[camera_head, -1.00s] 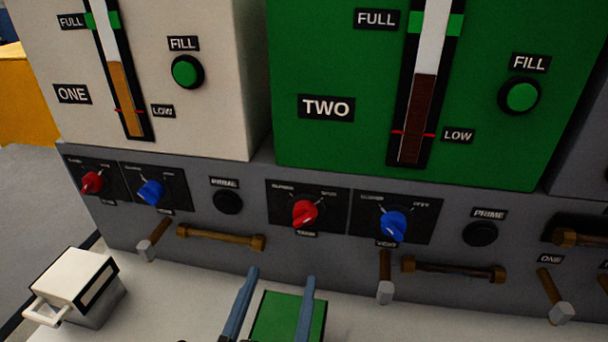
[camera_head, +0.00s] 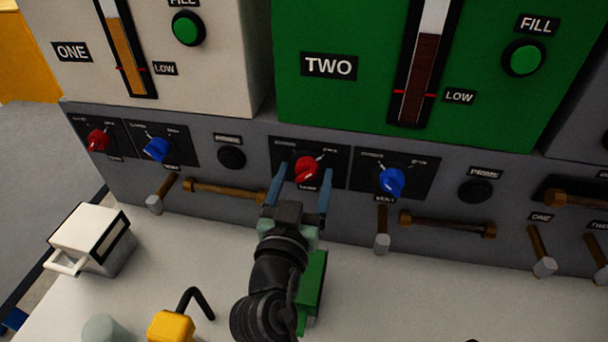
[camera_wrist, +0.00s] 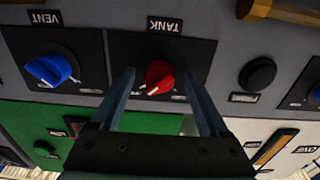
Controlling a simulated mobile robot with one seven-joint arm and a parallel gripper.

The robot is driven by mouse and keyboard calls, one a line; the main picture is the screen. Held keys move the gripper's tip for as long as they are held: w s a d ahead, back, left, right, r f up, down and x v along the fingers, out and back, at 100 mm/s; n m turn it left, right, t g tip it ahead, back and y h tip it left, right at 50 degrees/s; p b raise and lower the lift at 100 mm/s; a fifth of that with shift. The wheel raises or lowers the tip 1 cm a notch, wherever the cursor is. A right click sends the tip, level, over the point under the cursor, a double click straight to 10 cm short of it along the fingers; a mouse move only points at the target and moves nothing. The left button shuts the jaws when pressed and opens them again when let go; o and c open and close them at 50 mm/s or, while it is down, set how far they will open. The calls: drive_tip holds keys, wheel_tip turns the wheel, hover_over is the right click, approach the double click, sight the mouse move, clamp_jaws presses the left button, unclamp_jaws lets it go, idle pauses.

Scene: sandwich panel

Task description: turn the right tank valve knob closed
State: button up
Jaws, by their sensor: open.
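The right tank knob is red (camera_head: 306,169), on a black panel plate below the green tank marked TWO. It also shows in the wrist view (camera_wrist: 159,77), under an upside-down TANK label. Its white mark points to the upper right in the head view, toward the OPEN side. My gripper (camera_head: 302,177) is open, with one blue-grey finger to each side of this knob. In the wrist view the fingers (camera_wrist: 160,88) also flank the knob, with gaps on both sides. I cannot tell how deep the fingertips reach.
A blue vent knob (camera_head: 392,181) sits close to the right of my gripper. A bronze handle (camera_head: 225,189) and lever (camera_head: 162,193) are to the left. A green block (camera_head: 314,285) stands on the white counter beneath my arm. A white box (camera_head: 88,240) stands left.

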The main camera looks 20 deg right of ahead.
drive_tip(key=shift+c, duration=0.2)
clamp_jaws()
drive_tip(key=shift+n, duration=0.4)
drive_tip(key=n+p, duration=0.1)
drive_tip(key=n, duration=0.2)
drive_tip(key=shift+n, duration=0.4)
drive_tip(key=n+p, duration=0.1)
drive_tip(key=n, duration=0.3)
drive_tip(key=shift+r+n+p, duration=0.1)
drive_tip(key=shift+n+p, duration=0.2)
drive_tip(key=n+p, duration=0.2)
drive_tip(key=n, duration=0.2)
drive_tip(key=n+p, duration=0.1)
drive_tip(key=n, duration=0.3)
drive_tip(key=shift+d+n+p, duration=0.1)
drive_tip(key=shift+n+p, duration=0.2)
drive_tip(key=shift+p, duration=0.05)
